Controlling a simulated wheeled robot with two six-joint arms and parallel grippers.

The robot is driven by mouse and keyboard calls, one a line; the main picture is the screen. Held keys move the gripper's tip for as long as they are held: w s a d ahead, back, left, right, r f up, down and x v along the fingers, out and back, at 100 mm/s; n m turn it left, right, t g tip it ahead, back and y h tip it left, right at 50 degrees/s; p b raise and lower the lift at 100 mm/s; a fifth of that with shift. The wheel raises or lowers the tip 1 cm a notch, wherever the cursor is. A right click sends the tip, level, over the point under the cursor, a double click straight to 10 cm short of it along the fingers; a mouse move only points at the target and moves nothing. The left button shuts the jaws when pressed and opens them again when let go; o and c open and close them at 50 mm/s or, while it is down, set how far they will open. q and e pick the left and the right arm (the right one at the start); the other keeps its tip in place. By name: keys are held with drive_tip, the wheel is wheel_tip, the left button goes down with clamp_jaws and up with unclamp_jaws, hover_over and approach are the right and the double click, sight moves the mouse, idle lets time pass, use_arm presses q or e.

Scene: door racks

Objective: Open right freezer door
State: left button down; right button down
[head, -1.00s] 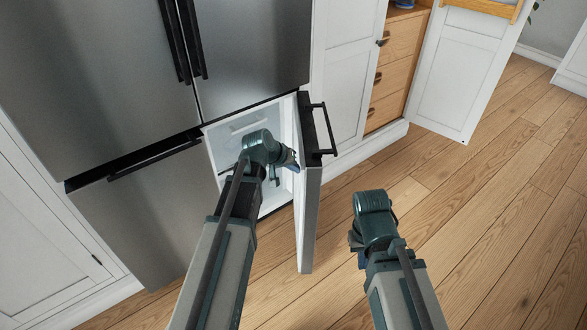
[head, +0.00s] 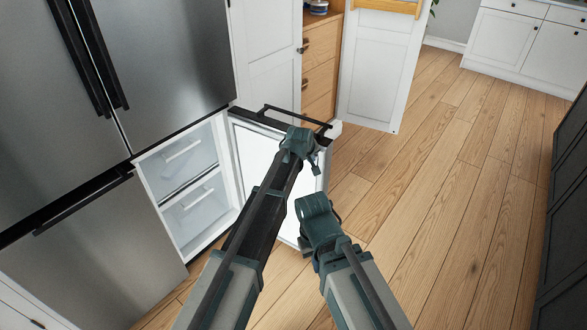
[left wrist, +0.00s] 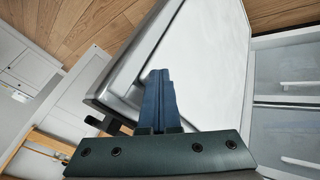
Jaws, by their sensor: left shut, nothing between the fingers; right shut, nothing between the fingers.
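The right freezer door (head: 252,150) stands wide open, swung out to the right, with its white inner face toward me in the head view. Its black handle (head: 290,114) is on the far side, along the top. The freezer compartment (head: 190,180) is exposed and holds clear drawers. My left arm reaches over the door's inner side; its fingers are hidden in the head view. In the left wrist view the left gripper (left wrist: 160,95) is shut and empty, against or very close to the white inner face (left wrist: 205,70). My right gripper (head: 306,243) is shut and empty, low near the door's lower part.
The closed left freezer door (head: 95,250) and the steel fridge doors (head: 170,50) are at the left. A white cabinet and wooden drawers (head: 320,70) stand behind the open door. Wooden floor (head: 430,200) is clear to the right. A dark cabinet (head: 567,220) stands at the right edge.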

use_arm(q)
drive_tip(key=shift+w+d, duration=0.7)
drive_tip(key=shift+w, duration=0.2)
drive_tip(key=shift+w+d, duration=0.65)
drive_tip(key=shift+w, duration=0.2)
